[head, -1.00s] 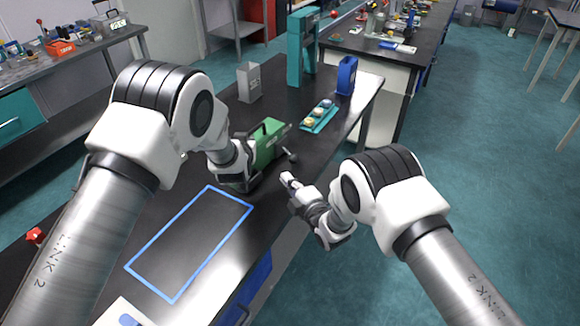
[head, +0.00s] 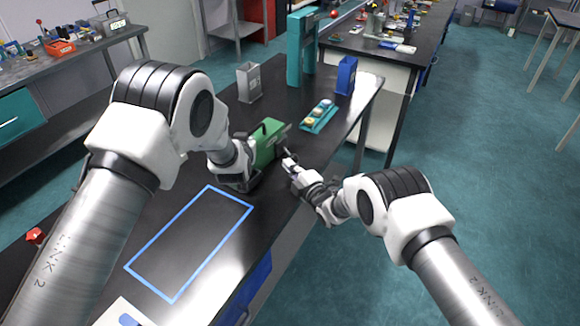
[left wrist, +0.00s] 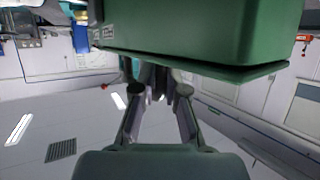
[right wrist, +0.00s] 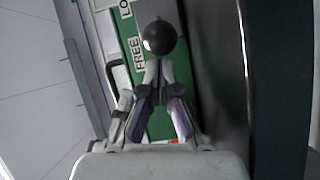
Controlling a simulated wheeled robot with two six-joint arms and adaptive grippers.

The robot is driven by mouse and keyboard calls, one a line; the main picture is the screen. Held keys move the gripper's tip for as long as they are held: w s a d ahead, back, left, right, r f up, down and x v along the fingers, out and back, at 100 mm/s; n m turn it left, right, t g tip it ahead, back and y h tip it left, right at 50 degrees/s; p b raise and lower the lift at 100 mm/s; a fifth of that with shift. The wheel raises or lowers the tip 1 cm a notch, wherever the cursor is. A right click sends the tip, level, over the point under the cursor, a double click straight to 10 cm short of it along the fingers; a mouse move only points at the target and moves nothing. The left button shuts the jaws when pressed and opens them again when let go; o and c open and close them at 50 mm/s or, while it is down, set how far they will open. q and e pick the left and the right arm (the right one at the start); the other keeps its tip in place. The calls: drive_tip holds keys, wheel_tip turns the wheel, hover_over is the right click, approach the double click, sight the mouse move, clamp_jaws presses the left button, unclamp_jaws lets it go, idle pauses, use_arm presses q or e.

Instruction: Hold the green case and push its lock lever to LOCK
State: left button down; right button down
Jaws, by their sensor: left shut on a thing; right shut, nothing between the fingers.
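The green case (head: 268,140) stands upright on the dark bench, with a dark handle on top. My left gripper (left wrist: 157,80) is shut on the case from its near side; the exact grip spot is in shadow, and the case's green body (left wrist: 205,30) fills the top of the left wrist view. My right gripper (head: 287,160) is shut and empty at the case's right side. In the right wrist view its closed tips (right wrist: 160,72) are right by the lock lever's black ball knob (right wrist: 159,37); contact is unclear. The label FREE (right wrist: 139,52) and a partly cut-off "LO" label show beside it.
A blue-outlined rectangle (head: 160,295) marks clear bench nearer me. A teal tray (head: 319,116) with several round pieces, a blue holder (head: 346,75), a grey bin (head: 248,82) and a teal stand (head: 301,47) are farther back. The bench edge runs under my right gripper.

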drive_tip(key=shift+w+d+r+n+g+y, duration=0.1)
drive_tip(key=shift+w+d+n+g+y, duration=0.05)
drive_tip(key=shift+n+g+y, duration=0.55)
drive_tip(key=shift+d+y, duration=0.1)
drive_tip(key=shift+y, duration=0.2)
drive_tip(key=shift+d+n+g+y, duration=0.2)
drive_tip(key=shift+n+g+y, duration=0.2)
drive_tip(key=shift+n+g, duration=0.1)
drive_tip(key=shift+w+d+g, duration=0.2)
drive_tip(key=shift+d+g, duration=0.1)
drive_tip(key=shift+d, duration=0.15)
drive_tip(key=shift+w+d+f, duration=0.1)
drive_tip(key=shift+w+d, duration=0.4)
drive_tip(key=shift+d, duration=0.2)
drive_tip(key=shift+w+d+f, duration=0.1)
drive_tip(key=shift+w+d, duration=0.4)
drive_tip(key=shift+d, duration=0.15)
drive_tip(key=shift+w+d, duration=0.35)
drive_tip(key=shift+w, duration=0.2)
drive_tip(key=shift+w+d, duration=0.35)
drive_tip(key=shift+w, duration=0.2)
drive_tip(key=shift+s+r, duration=0.1)
